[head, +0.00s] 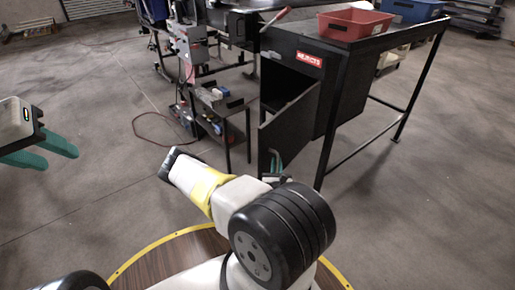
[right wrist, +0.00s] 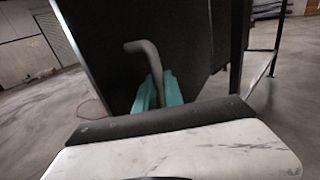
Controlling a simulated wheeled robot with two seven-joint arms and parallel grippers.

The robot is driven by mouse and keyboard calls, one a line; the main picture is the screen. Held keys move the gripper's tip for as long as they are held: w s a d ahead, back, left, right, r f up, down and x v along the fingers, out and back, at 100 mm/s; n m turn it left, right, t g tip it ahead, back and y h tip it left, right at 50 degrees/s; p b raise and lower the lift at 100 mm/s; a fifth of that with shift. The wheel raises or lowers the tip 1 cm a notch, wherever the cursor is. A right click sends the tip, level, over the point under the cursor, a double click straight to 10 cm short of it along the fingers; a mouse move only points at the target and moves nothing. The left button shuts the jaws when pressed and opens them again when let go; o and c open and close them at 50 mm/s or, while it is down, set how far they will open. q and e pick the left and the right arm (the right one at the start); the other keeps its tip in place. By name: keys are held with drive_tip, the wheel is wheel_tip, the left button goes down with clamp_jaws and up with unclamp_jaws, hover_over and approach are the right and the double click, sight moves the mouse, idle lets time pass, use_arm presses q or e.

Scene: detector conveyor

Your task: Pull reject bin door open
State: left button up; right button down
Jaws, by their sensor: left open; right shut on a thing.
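The black reject bin (head: 345,85) carries a red REJECTS label. Its dark door (head: 290,125) stands swung out at an angle, with a dark opening behind it. My right gripper (head: 274,160) is at the lower part of the door's outer face, partly hidden by my arm. In the right wrist view its teal fingers (right wrist: 157,92) are shut on the grey bent door handle (right wrist: 150,62), in front of the dark door panel (right wrist: 95,40). My left gripper (head: 40,153) is open and empty at the far left, over bare floor, well away from the bin.
A red tray (head: 355,23) and a blue bin (head: 410,10) sit on the bench top. A small cart (head: 222,105) with several items stands left of the door. A thin bench leg (head: 328,140) is close right of my right gripper.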

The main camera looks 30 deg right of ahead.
drive_tip(key=c, duration=1.5)
unclamp_jaws()
drive_tip(key=shift+d, duration=0.2)
drive_tip(key=shift+o, duration=0.2)
drive_tip(key=shift+a, duration=0.1)
drive_tip(key=shift+s+a, duration=0.15)
drive_tip(key=shift+s, duration=0.05)
drive_tip(key=v, duration=0.7)
